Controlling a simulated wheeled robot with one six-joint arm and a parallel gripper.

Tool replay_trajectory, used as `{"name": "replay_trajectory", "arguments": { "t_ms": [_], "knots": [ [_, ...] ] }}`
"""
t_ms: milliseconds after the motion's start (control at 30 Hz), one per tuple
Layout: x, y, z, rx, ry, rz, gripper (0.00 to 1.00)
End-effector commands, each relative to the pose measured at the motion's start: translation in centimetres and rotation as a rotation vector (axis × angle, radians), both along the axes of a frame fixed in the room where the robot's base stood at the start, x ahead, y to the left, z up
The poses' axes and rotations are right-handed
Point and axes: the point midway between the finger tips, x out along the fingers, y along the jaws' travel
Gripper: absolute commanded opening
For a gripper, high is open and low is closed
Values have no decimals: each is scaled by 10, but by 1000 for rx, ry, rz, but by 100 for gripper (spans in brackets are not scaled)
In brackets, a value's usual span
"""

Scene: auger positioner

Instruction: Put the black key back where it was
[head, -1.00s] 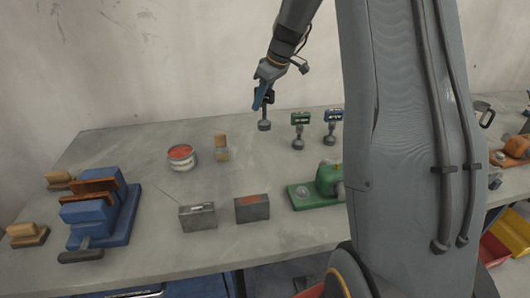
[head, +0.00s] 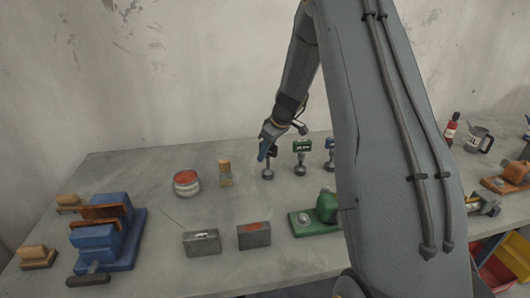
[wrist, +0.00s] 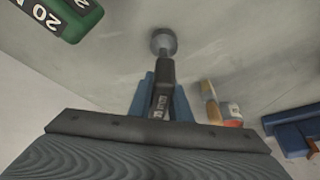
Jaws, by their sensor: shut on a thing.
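My gripper (head: 268,152) is shut on the black key (wrist: 162,75), which is upright with its round grey foot (head: 268,174) downward. In the wrist view the two blue fingers (wrist: 163,95) clasp its dark head from both sides. The foot is at or just above the bench; I cannot tell if it touches. The green key (head: 302,146) stands just to its right, and its numbered head also shows at the top left of the wrist view (wrist: 62,18). The blue key (head: 331,144) stands farther right, partly hidden by my arm.
The grey bench (head: 140,175) carries a brush (head: 225,174), an orange-topped tin (head: 187,183), two grey boxes (head: 202,243), a green device (head: 318,213) and a blue vise (head: 105,240). A wall rises behind.

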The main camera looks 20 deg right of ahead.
Motion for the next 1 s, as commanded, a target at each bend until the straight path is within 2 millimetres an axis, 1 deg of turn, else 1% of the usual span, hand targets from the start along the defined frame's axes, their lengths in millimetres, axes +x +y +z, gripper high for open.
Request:
{"name": "replay_trajectory", "arguments": {
  "t_ms": [267, 300, 400, 767, 867, 1000],
  "knots": [
    [1, 0, -2, 0, -1, 0, 0],
    [0, 0, -3, 0, 0, 0, 20],
    [0, 0, -2, 0, 0, 0, 36],
    [0, 0, 0, 0, 0, 0, 36],
    [0, -1, 6, 0, -3, -1, 36],
    [-7, -6, 23, -1, -3, -1, 36]
  ]
}}
